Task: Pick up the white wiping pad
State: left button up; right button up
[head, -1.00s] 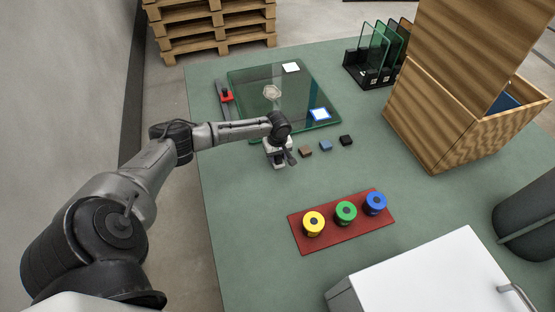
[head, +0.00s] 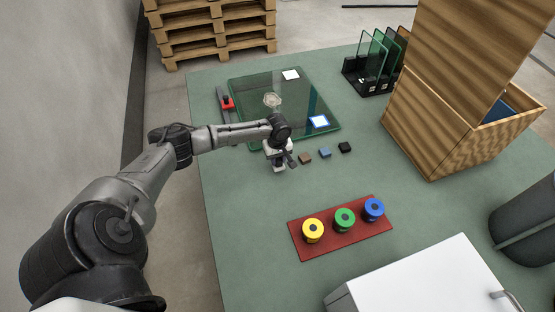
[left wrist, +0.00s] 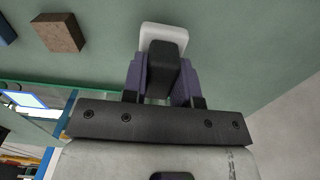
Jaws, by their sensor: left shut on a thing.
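The white wiping pad (left wrist: 165,33) shows in the left wrist view as a pale rounded slab with a dark upright grip (left wrist: 164,70). My left gripper (left wrist: 163,82) has its purple fingers on both sides of that grip and is shut on it. In the head view the left gripper (head: 278,160) is at the near edge of the glass sheet, at the left end of the row of small blocks; it largely hides the pad there. I cannot tell whether the pad touches the table. My right gripper is not in view.
Brown (head: 304,158), blue (head: 325,152) and black (head: 344,147) blocks stand right of the gripper. Behind lies the glass sheet (head: 300,98) with a pale smudge (head: 272,100). A red tray (head: 345,240) with three coloured cylinders lies nearer. A wooden box (head: 435,140) stands right.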

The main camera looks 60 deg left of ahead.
pick_arm(q)
jog(key=w+d+r+p, duration=0.4)
jog(key=d+r+p, duration=0.2)
jog(key=d+r, duration=0.2)
jog(key=shift+w+d, duration=0.2)
jog(key=shift+d, duration=1.2)
